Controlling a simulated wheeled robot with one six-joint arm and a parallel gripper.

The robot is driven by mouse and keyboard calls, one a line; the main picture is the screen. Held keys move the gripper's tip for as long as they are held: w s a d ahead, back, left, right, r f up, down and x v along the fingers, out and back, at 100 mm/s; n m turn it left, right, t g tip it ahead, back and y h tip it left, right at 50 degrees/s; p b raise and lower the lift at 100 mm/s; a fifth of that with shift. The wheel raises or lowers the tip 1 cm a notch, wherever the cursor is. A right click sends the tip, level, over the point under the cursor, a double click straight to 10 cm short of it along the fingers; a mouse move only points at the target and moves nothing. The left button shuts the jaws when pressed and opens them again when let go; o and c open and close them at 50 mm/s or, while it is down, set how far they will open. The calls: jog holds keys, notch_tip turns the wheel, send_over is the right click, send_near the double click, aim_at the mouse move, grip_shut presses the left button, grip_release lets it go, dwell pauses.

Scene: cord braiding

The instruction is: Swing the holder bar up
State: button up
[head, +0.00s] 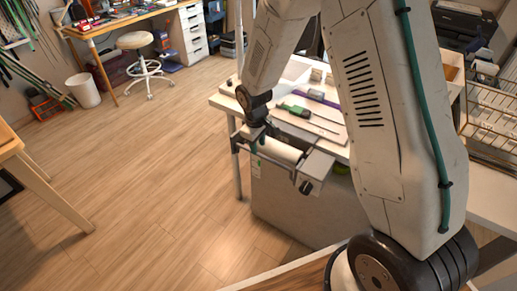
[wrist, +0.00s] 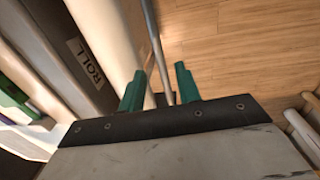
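In the wrist view the roll (wrist: 118,38) runs along the left, beside a grey panel lettered "ROLL" (wrist: 85,62). A thin grey rod (wrist: 155,45), which looks like the holder bar, runs between my green fingertips. My gripper (wrist: 160,82) is open, with a gap on both sides of the rod. In the head view my gripper (head: 258,146) is at the roll's left end, its fingers partly hidden.
The worktable (head: 226,104) carries a green-handled tool (head: 294,109) and flat boards behind the roll. A wire rack (head: 490,115) stands at right.

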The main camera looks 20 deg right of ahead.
notch_tip(320, 180, up, 5)
jog(key=shift+s+a+f, duration=0.1)
jog(key=shift+s+a, duration=0.05)
dwell(0.4)
jog(key=s+d+r+m, duration=0.2)
jog(key=s+r+m, duration=0.1)
jog(key=s+r, duration=0.9)
jog(key=s+d+r+m, duration=0.2)
jog(key=s+r+m, duration=0.2)
jog(key=s+r, duration=0.9)
jog(key=s, duration=0.6)
jog(key=shift+s+d+r+t+y, duration=0.25)
jog(key=shift+s+d+t+y, duration=0.1)
jog(key=shift+t+y, duration=0.05)
